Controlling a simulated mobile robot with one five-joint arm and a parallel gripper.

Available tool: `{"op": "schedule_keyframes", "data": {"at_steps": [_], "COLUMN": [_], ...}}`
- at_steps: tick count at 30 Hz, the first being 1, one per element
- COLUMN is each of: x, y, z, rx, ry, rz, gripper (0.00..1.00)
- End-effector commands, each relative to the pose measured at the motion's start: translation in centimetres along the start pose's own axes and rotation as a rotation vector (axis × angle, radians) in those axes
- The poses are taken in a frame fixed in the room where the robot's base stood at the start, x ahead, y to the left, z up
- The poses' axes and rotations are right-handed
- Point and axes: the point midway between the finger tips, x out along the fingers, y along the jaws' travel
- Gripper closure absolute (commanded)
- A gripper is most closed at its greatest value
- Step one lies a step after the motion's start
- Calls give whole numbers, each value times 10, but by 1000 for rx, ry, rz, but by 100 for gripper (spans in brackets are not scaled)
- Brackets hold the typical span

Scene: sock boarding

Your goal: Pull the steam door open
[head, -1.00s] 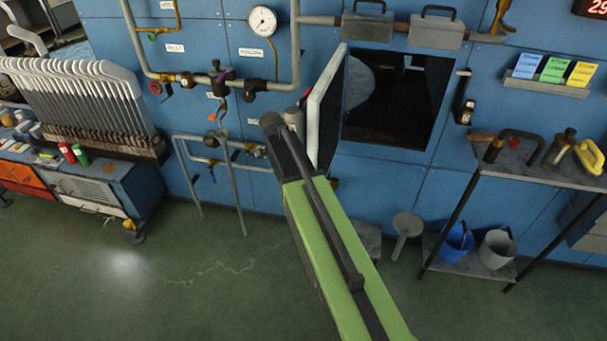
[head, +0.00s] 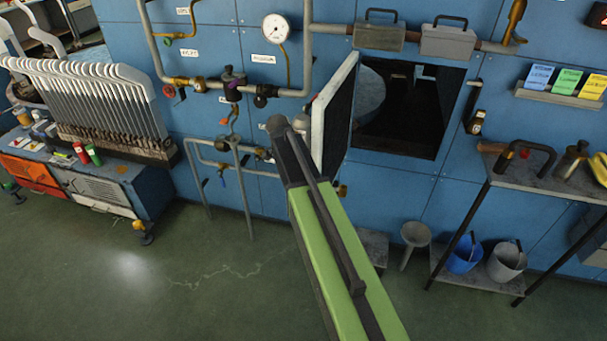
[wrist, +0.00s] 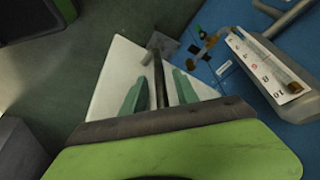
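The steam door (head: 320,125) is a thick panel with a pale edge. It stands swung out from the left side of a dark opening (head: 415,135) in the blue wall. In the wrist view the door's white face (wrist: 112,78) fills the middle, with a dark bar handle (wrist: 158,68) on it. My gripper (wrist: 158,88) has its two green fingers on either side of this bar, with small gaps visible, so it looks open around the handle. In the head view my gripper's fingers are hidden behind the arm and door.
Pipes, valves and a round gauge (head: 277,27) are on the wall left of the door. A rack of white sock boards (head: 110,95) stands at the left. A shelf table (head: 545,170) with buckets below is at the right. The green floor in front is mostly clear.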

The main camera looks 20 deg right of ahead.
Motion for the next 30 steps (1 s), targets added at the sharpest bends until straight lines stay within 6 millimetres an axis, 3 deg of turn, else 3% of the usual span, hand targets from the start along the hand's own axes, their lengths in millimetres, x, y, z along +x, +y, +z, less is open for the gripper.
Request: {"op": "schedule_keyframes", "data": {"at_steps": [5, 11, 30], "x": [-3, -26, -169], "y": [0, 0, -1], "z": [-1, -3, -4], "rx": [0, 0, 0], "ry": [1, 1, 0], "rz": [-1, -1, -1], "gripper": [64, 64, 64]}}
